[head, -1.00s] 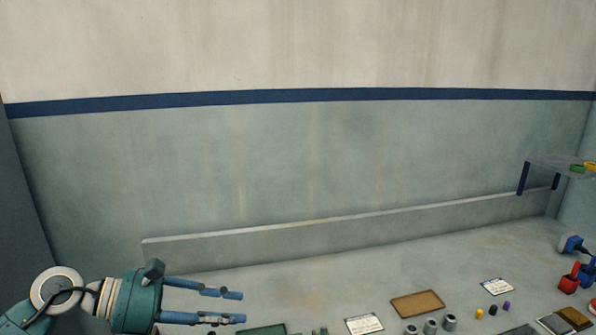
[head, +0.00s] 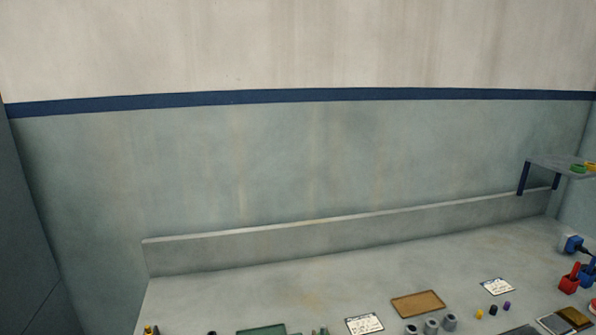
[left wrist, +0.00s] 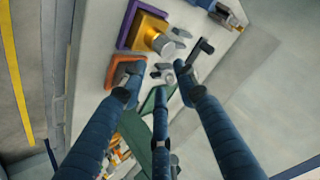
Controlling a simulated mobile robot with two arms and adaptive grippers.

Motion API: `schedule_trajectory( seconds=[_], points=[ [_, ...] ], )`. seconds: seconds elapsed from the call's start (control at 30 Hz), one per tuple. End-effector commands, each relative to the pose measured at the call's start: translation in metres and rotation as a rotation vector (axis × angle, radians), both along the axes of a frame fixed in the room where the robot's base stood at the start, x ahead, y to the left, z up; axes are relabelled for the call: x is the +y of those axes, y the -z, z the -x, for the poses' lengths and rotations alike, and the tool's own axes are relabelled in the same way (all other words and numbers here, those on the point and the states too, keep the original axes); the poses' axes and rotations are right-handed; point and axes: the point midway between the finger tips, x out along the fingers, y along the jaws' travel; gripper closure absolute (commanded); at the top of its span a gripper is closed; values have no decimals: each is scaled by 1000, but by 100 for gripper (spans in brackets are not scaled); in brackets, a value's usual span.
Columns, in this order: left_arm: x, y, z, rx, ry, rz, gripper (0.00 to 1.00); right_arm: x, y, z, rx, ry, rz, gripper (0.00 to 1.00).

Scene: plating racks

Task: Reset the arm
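My left gripper (left wrist: 158,80) shows in the left wrist view as blue fingers. The fingers are spread apart with nothing held between them. Its tips point toward the bench and appear above several small items. My left arm is out of the head view. My right gripper is in neither view.
The head view shows the grey bench (head: 330,275) with a brown mat (head: 418,303), a green mat (head: 262,330), white cards, small cylinders and red and blue items at right. A raised shelf (head: 562,167) stands back right. The left wrist view shows a yellow block (left wrist: 148,30).

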Motion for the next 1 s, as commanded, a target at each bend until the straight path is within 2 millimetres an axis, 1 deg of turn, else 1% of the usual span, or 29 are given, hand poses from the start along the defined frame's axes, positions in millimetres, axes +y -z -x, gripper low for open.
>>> schedule_trajectory(
  seconds=[0.03,0.13,0.3,0.37,0.4,0.43,0.5,0.57,0.6,0.67,0.77,0.87,0.9,0.97,1.0],
  points=[
    [-5,14,21,71,-25,41,70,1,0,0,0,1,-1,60],
    [-13,34,58,194,-63,105,70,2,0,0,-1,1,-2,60],
    [-30,56,115,375,-113,192,70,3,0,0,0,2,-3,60],
    [-35,61,133,433,-127,218,70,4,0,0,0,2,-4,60],
    [-39,64,146,472,-136,236,70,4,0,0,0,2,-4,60],
    [-41,71,150,490,-141,242,70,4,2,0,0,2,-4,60],
    [-40,98,142,493,-139,234,70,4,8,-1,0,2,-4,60],
    [-41,117,139,498,-139,232,70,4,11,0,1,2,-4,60],
    [-41,130,137,502,-139,232,70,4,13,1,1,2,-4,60],
    [-42,152,135,510,-138,231,70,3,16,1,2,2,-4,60],
    [-43,193,133,523,-137,228,70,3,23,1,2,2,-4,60],
    [-43,242,135,540,-137,225,70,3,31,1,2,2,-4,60],
    [-43,264,138,548,-136,223,70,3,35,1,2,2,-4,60],
    [-43,302,143,561,-136,221,70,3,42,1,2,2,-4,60],
    [-42,328,149,570,-135,218,70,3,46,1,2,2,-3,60]
  ],
)
